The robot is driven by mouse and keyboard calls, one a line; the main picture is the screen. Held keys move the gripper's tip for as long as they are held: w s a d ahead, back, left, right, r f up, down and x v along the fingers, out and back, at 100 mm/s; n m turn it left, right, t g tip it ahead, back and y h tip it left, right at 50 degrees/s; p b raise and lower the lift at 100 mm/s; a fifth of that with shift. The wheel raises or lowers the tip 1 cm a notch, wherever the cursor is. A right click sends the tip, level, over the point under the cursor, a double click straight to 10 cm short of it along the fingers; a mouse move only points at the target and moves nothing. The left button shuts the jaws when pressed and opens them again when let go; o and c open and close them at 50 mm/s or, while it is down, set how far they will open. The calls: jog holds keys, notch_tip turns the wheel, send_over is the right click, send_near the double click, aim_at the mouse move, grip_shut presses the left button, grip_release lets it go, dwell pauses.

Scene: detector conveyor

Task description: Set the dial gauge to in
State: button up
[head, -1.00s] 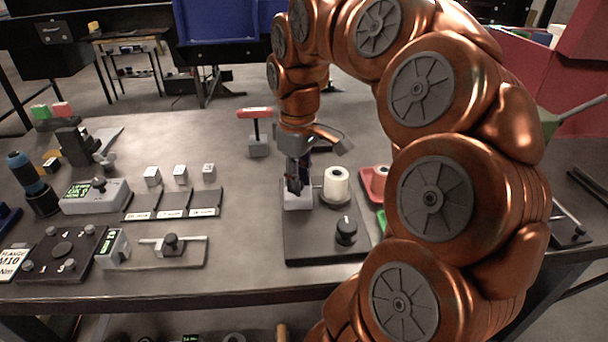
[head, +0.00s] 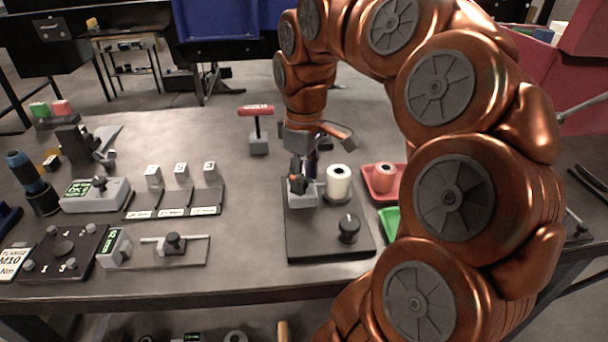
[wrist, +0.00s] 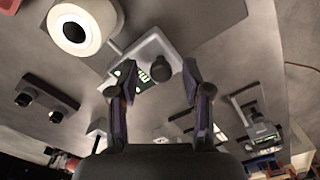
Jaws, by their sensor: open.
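A small grey box with a lit green display stands on a dark base plate (head: 300,240); I take it to be the dial gauge (head: 304,199). In the wrist view the gauge (wrist: 150,52) is tilted, and its display text is too small to read surely. A round black knob (wrist: 160,71) sits on it, between my fingertips. My gripper (wrist: 158,74) is open, with one finger either side of the knob; I cannot tell whether either touches. In the head view my gripper (head: 303,181) is low over the gauge and partly hides it.
A white roll (head: 338,184) stands right beside the gauge, and a black knob (head: 348,228) is on the plate's front right. A red tray (head: 371,187) and green tray (head: 389,219) lie further right. A red-handled tool (head: 257,130) stands behind. Bare table lies left of the plate.

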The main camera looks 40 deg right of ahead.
notch_tip(320, 180, up, 12)
dwell(1.1)
dwell(0.5)
